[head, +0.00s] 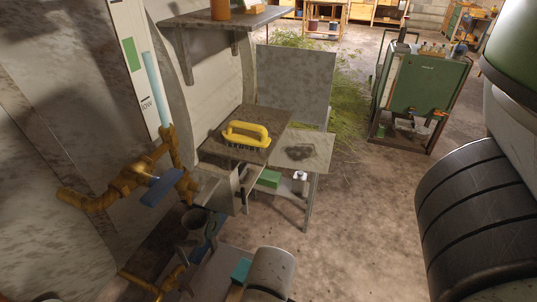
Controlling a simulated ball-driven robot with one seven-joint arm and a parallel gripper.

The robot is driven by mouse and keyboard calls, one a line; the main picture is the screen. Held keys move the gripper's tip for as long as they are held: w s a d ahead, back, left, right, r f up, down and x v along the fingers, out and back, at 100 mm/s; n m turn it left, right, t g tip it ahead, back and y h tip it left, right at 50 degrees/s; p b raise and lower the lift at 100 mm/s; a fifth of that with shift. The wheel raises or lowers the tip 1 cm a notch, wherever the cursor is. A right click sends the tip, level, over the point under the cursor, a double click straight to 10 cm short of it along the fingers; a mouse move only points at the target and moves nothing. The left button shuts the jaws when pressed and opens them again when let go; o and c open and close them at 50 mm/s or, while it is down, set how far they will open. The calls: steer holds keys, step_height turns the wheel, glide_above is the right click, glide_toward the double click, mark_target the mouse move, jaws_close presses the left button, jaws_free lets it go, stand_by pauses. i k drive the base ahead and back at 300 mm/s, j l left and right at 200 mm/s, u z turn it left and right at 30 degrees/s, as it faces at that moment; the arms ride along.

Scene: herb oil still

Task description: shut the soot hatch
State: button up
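No part in view is clearly marked as the soot hatch. A flat grey panel (296,85) stands upright behind the small table, its left edge close to the pale curved wall. It may be the hatch door swung open, but I cannot tell; no hinge or latch shows clearly. A smaller grey metal piece (217,191) sits lower, below the table's left front edge, and I cannot tell what it is. My gripper is not recognisable in this view. Large dark and pale parts at the right edge look like my own arm.
A yellow-handled brush (246,134) lies on the small table (226,149). Brown pipes with a blue lever (162,188) and a sight glass (154,92) stand at left. A shelf (222,17) juts out above. A green cabinet (428,82) stands at right; floor between is open.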

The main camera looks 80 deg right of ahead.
mark_target(300, 149)
steer(key=k+l+u, duration=0.1)
steer(key=l+u, duration=0.3)
steer(key=k+l+u, duration=0.15)
steer(key=l+u, duration=0.3)
steer(key=k+l+u, duration=0.2)
steer(key=l+u, duration=0.2)
steer(key=k+l+u, duration=0.25)
steer(key=u, duration=0.15)
steer(key=k+l+u, duration=0.25)
steer(key=u, duration=0.15)
steer(key=k+l+u, duration=0.2)
steer(key=k+u, duration=0.25)
steer(key=k+l, duration=0.15)
steer(key=k, duration=0.5)
steer(key=k+l, duration=0.15)
steer(key=k, duration=0.45)
steer(key=k+l+z, duration=0.15)
steer(key=k+z, duration=0.25)
steer(key=k+l+z, duration=0.75)
steer(key=k+l, duration=0.05)
steer(key=k, duration=0.1)
